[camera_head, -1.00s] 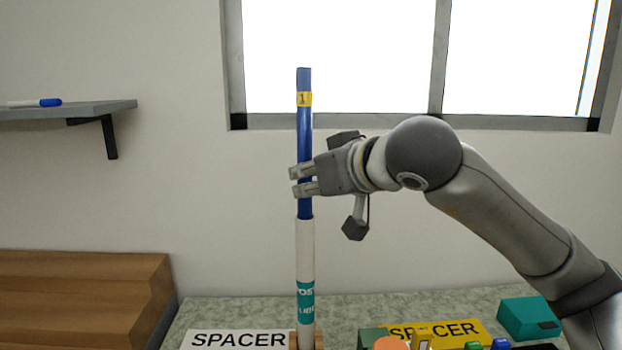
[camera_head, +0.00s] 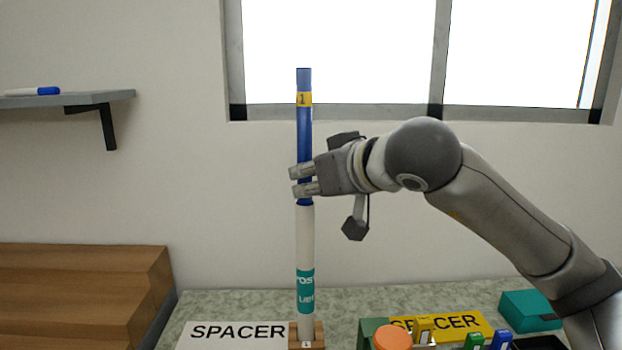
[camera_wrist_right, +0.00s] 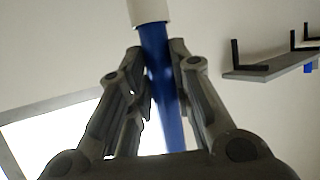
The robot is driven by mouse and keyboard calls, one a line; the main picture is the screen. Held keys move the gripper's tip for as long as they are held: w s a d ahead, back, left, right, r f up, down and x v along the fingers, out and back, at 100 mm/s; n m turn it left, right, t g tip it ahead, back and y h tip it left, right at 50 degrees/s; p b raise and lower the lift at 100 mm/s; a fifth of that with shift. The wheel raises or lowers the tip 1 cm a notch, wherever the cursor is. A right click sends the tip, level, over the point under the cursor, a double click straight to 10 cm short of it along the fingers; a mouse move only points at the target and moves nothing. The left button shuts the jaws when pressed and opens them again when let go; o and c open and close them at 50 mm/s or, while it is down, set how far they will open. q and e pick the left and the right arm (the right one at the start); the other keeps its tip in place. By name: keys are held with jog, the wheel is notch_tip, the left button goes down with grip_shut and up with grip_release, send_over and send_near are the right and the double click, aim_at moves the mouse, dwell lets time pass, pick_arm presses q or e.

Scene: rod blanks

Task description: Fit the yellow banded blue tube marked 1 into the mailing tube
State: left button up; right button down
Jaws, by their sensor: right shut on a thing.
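The blue tube (camera_head: 304,135) stands upright, with a yellow band marked 1 near its top. My right gripper (camera_head: 303,180) is shut on it below the band. Right below the gripper is the white mailing tube (camera_head: 305,233) with a teal label, upright and in line with the blue tube. The blue tube's lower end is hidden and appears to be inside the mailing tube's mouth. In the right wrist view, the blue tube (camera_wrist_right: 163,85) runs between the fingers to the white mailing tube (camera_wrist_right: 150,12). My left gripper is not in view.
The mailing tube stands in a small wooden holder (camera_head: 294,336) on the speckled table (camera_head: 230,302). A white SPACER sign (camera_head: 235,333) is left of it. A yellow SPACER sign (camera_head: 470,325), an orange round thing (camera_head: 392,338) and a teal box (camera_head: 528,309) are right.

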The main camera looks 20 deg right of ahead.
jog(key=shift+f+b, duration=0.75)
jog(key=shift+f, duration=0.15)
jog(key=c, duration=1.4)
grip_release()
jog(key=shift+o, duration=1)
jog(key=shift+f, duration=0.1)
jog(key=v, duration=1.2)
